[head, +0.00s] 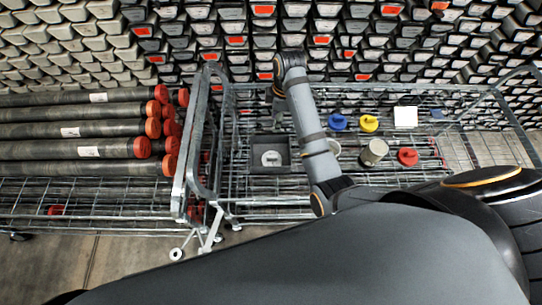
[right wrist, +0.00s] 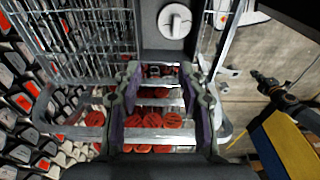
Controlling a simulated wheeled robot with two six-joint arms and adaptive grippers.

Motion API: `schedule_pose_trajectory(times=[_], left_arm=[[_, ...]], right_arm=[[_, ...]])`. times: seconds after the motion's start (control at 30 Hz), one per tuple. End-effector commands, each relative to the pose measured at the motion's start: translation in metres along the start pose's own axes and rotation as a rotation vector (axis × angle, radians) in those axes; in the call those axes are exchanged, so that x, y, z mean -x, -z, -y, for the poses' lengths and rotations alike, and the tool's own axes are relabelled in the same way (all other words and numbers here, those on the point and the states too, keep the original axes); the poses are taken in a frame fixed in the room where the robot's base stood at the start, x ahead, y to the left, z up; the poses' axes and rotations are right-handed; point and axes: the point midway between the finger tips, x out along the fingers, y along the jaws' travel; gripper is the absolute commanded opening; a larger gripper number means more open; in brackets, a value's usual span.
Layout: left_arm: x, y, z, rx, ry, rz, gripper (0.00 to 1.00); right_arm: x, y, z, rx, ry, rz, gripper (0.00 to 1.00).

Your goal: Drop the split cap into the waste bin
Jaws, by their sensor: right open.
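My right gripper (head: 278,108) hangs over the left part of the wire cart, seen side-on in the head view. In the right wrist view its fingers (right wrist: 160,85) are apart with nothing between them. A white round piece (head: 271,158) with a grey bar across it lies in a dark square tray (head: 285,143); it also shows at the top of the right wrist view (right wrist: 175,20). I cannot tell whether it is the split cap. No waste bin can be made out for certain. My left gripper is not in view.
On the wire cart lie a blue cap (head: 337,122), a yellow cap (head: 369,123), a red cap (head: 407,156), a beige cylinder (head: 374,152) and a white card (head: 405,116). Red-capped tubes (head: 80,130) fill the left cart. A yellow-and-blue box (right wrist: 290,145) stands at the right.

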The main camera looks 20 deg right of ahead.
Motion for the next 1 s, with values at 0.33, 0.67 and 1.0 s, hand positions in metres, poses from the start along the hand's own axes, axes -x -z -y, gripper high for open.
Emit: schedule_pose_trajectory(times=[0.33,0.67,1.0], left_arm=[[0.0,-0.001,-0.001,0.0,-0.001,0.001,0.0],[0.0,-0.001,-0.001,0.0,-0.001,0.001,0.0],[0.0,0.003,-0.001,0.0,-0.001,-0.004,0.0]], right_arm=[[0.026,0.0,0.0,0.0,0.0,0.001,0.41],[0.025,0.0,0.0,0.0,0.001,0.0,0.41],[0.025,0.0,0.0,0.0,0.001,0.0,0.41]])
